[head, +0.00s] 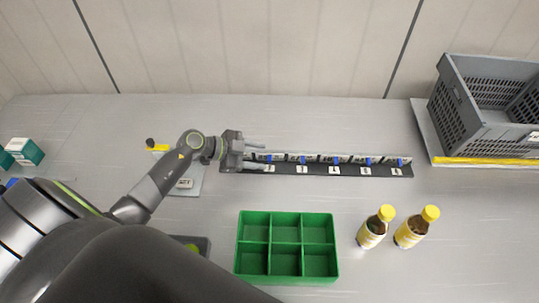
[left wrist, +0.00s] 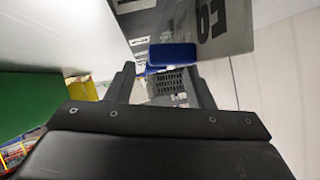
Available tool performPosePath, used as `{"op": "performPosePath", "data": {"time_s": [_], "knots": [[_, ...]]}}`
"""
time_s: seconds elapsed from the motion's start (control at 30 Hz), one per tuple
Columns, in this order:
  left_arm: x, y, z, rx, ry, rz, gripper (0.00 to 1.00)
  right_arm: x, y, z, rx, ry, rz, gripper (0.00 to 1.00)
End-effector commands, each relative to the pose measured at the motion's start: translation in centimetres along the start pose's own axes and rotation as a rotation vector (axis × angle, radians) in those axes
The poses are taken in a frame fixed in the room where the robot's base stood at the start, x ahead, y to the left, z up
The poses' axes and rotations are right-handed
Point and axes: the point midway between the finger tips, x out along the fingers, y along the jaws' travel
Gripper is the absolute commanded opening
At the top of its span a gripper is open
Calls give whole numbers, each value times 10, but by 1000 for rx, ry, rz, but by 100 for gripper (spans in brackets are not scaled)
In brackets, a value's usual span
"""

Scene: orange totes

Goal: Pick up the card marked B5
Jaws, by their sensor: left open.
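A dark rack (head: 318,170) lies along the table and holds a row of cards (head: 335,157) with blue tabs. Small white labels run along its front; the card markings are too small to read in the head view. My left gripper (head: 257,155) is at the rack's left end, its fingers apart and pointing right along the row. In the left wrist view its fingers (left wrist: 160,88) are apart, with a blue tab (left wrist: 172,55) just beyond them. A grey card (left wrist: 235,28) with large, tilted, partly cut-off characters shows above; I cannot tell which card it is. My right gripper is not seen.
A green compartment tray (head: 287,246) stands in front of the rack, with two yellow-capped bottles (head: 372,228) to its right. A grey crate (head: 483,100) stands at the back right. A small plate (head: 186,183) lies below my left forearm. Table between rack and tray is clear.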

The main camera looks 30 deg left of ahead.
Motion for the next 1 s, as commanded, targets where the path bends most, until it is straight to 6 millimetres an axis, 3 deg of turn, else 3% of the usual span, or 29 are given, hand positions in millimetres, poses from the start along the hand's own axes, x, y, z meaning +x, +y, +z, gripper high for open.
{"op": "performPosePath", "data": {"time_s": [0.2,0.47,0.8,1.0], "knots": [[25,0,-1,0,2,0,48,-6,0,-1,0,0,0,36],[28,0,0,1,0,0,48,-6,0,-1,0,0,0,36],[28,0,0,1,0,-1,5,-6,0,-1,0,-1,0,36],[28,0,0,1,0,-1,5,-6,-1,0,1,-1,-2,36]]}}
